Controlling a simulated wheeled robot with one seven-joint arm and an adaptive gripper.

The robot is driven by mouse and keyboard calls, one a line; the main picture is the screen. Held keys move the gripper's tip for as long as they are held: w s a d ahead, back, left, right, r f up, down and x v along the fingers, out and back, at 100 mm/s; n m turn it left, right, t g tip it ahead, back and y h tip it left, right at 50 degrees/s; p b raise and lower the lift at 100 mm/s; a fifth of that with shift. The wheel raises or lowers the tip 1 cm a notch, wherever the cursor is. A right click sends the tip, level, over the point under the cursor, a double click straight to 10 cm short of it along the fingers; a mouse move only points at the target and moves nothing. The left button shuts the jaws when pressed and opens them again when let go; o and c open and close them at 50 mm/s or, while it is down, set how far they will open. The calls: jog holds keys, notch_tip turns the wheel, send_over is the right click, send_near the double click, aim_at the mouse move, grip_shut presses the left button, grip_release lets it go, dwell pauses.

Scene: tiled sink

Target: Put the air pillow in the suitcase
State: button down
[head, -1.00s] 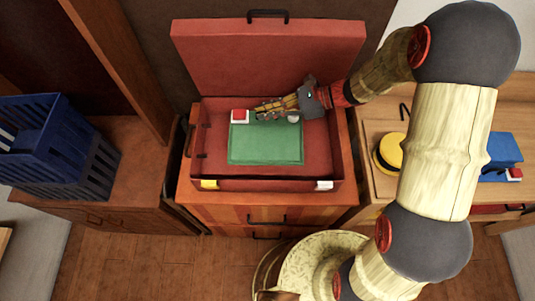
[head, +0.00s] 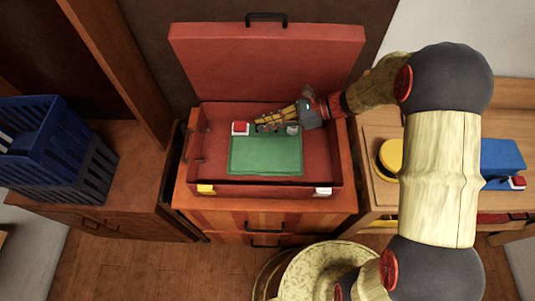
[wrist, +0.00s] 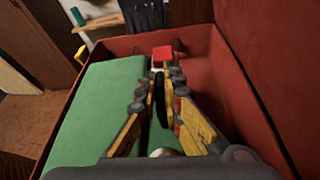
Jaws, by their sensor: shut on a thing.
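The red suitcase (head: 325,180) stands open on a wooden cabinet, its lid raised at the back. A flat green rectangular thing, which I take to be the air pillow (head: 265,157), lies inside it. Red-and-white and pale pieces sit along its back edge. My gripper (head: 260,122) reaches in from the right over that edge. In the wrist view the pillow (wrist: 100,100) lies left of my gripper (wrist: 163,75). The yellow fingers are closed about a thin dark strip beside the pillow's edge. The strip's join to the pillow is partly hidden.
Blue crates (head: 45,150) stand on the left cabinet. A round yellow thing (head: 390,158) and a blue case-like thing (head: 503,160) are on the wooden surface at right. The suitcase walls and raised lid closely surround my gripper.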

jog(key=shift+f, duration=0.1)
notch_tip(320, 180, down, 10)
jog(key=b, duration=0.3)
jog(key=shift+w+r, duration=0.1)
jog(key=shift+r, duration=0.1)
jog(key=c, duration=2)
grip_release()
jog(key=shift+o, duration=0.2)
